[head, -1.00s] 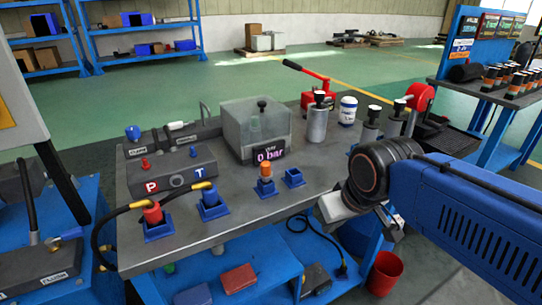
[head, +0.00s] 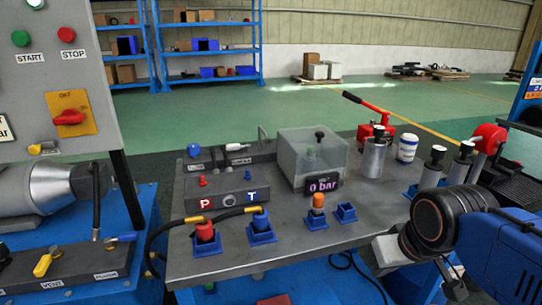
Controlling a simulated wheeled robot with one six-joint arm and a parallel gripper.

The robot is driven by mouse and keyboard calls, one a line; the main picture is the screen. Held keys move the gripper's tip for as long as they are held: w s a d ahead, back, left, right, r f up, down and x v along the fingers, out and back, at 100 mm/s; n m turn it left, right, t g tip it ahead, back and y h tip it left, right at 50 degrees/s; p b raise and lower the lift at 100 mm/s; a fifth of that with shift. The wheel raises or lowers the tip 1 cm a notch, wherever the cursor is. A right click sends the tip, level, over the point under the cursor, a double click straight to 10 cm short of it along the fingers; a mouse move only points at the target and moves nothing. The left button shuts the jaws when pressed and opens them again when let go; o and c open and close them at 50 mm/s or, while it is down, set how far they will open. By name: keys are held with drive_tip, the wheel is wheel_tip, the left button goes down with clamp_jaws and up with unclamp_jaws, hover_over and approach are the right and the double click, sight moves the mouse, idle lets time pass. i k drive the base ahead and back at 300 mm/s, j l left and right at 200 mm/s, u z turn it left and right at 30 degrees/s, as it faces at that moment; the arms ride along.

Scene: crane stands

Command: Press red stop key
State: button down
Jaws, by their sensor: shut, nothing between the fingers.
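The red stop key (head: 67,35) is a round button at the upper left. It sits on a grey control panel (head: 75,75) above a "STOP" label. A green start key (head: 21,38) is to its left. My gripper (head: 390,251) is at the lower right, over the front edge of the bench and far from the panel. It is shut and empty; its fingertips are small and partly hidden by my wrist.
A red rotary switch (head: 68,117) on yellow is below the keys. A motor (head: 45,195) stands under the panel. The grey bench (head: 285,258) carries a clear box (head: 312,155), a "0 bar" display (head: 324,185) and hose plugs. Green floor lies behind.

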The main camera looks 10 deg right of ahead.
sight(65, 35)
drive_tip(key=u, duration=1.6)
